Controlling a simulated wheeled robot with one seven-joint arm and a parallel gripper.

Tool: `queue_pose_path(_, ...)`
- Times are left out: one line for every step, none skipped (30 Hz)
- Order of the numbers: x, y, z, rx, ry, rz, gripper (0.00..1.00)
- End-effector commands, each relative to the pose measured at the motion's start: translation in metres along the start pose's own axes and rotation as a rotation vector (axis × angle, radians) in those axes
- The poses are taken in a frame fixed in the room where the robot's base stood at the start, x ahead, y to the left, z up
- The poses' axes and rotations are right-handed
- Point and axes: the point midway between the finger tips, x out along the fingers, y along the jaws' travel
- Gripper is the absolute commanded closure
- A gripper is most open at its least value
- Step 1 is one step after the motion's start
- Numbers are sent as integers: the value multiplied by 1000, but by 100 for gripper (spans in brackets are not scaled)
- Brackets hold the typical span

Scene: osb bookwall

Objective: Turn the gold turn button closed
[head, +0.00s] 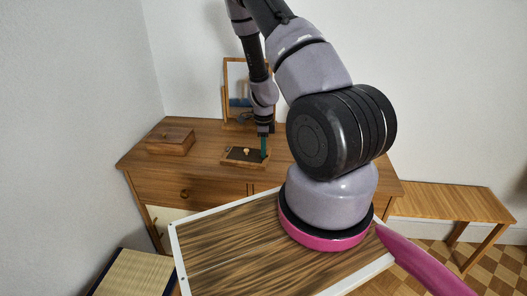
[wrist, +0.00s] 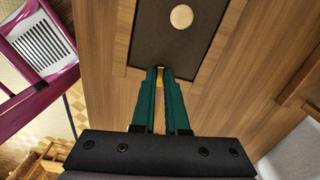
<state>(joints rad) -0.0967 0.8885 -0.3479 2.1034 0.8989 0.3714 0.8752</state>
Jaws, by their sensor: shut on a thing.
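The gold turn button (wrist: 159,76) shows as a small bit of gold at the edge of a dark panel (wrist: 165,45) in the wrist view. The two green fingers of my gripper (wrist: 160,72) are shut on it, one on each side. They hide most of it, so I cannot tell its angle. The dark panel sits in a wooden frame (wrist: 128,35) and bears a round pale knob (wrist: 181,17). In the head view my gripper (head: 264,147) points down at the right end of the small framed panel (head: 240,154) on the dresser.
A wooden box (head: 171,142) stands on the left of the dresser top (head: 205,140). A framed mirror (head: 235,85) stands behind my gripper. A low wooden bench (head: 450,201) is at the right. The dresser top between box and panel is clear.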

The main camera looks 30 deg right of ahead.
Motion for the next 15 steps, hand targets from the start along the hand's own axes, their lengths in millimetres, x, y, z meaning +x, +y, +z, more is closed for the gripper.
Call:
queue_pose_path(0, 0, 1, 26, 0, 0, 100)
queue_pose_path(0, 0, 1, 41, 0, 0, 100)
queue_pose_path(0, -1, 0, 63, 0, 0, 100)
queue_pose_path(0, -1, 0, 78, 0, 0, 100)
queue_pose_path(0, -1, 0, 90, 0, 0, 100)
queue_pose_path(0, -1, 0, 106, 0, 0, 100)
queue_pose_path(0, -2, 0, 116, 0, 0, 100)
queue_pose_path(0, -2, 0, 123, 0, 0, 100)
queue_pose_path(0, -2, 0, 131, 0, 0, 100)
queue_pose_path(0, -2, 0, 135, 0, 0, 100)
queue_pose_path(0, -2, 0, 140, 0, 0, 100)
queue_pose_path(0, -2, 0, 145, 0, 0, 100)
queue_pose_path(0, -2, 0, 148, 0, 0, 100)
queue_pose_path(0, -2, 0, 150, 0, 0, 100)
queue_pose_path(0, -2, 0, 151, 0, 0, 100)
